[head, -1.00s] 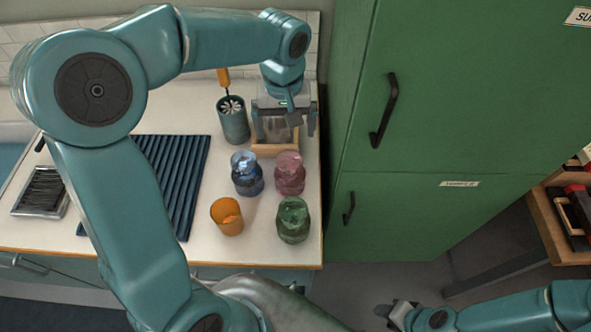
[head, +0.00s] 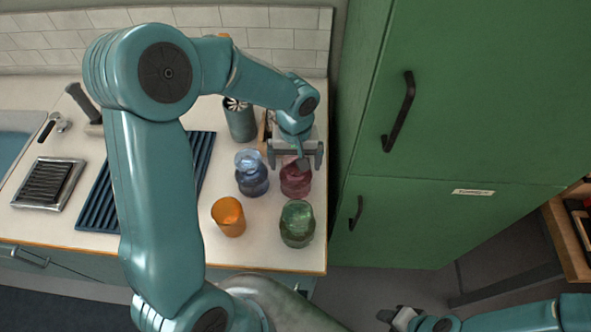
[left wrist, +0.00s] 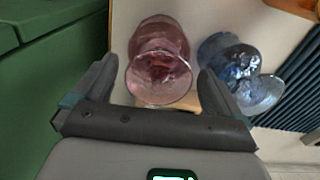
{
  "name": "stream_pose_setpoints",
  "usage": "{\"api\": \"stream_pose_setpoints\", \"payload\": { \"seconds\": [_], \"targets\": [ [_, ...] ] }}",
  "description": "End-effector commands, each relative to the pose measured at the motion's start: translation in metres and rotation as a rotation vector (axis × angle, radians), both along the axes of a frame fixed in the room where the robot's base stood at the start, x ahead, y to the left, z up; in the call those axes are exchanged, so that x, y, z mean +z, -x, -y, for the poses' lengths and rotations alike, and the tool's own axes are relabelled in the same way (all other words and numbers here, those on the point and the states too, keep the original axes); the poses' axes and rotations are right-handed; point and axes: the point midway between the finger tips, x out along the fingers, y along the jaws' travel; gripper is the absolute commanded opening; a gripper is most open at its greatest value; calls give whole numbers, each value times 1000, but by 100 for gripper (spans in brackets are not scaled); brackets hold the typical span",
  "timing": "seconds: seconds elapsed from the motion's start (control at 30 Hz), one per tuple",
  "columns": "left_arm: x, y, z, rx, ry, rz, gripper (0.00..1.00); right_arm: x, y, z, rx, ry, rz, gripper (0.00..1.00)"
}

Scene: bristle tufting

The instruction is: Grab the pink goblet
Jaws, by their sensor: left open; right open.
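The pink goblet (head: 296,182) is clear pink glass and stands upright on the counter, between the blue goblet (head: 251,176) and the green cabinet. My left gripper (head: 297,163) is open just above and behind it, and a finger hides part of its rim. In the left wrist view the pink goblet (left wrist: 160,62) shows between the two spread fingers of my left gripper (left wrist: 158,82), and I cannot tell whether they touch it. The blue goblet (left wrist: 240,72) lies close to one finger there. My right gripper (head: 397,316) is open and empty, low at the right.
A green glass (head: 297,224) and an orange cup (head: 229,217) stand in front of the pink goblet. A utensil holder (head: 240,122) is behind the blue goblet. The green cabinet (head: 450,120) stands close on the right. A ribbed dark mat (head: 100,205) lies left.

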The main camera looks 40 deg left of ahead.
Motion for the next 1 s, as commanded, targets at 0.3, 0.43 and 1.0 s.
{"api": "stream_pose_setpoints", "payload": {
  "seconds": [0.3,0.43,1.0],
  "targets": [
    [-45,0,0,-1,1,-4,100,8,0,0,0,0,0,43],
    [-49,0,1,1,2,-1,100,8,0,0,0,0,0,43],
    [-47,-1,1,0,1,1,48,8,0,0,0,0,0,43]
  ]
}}
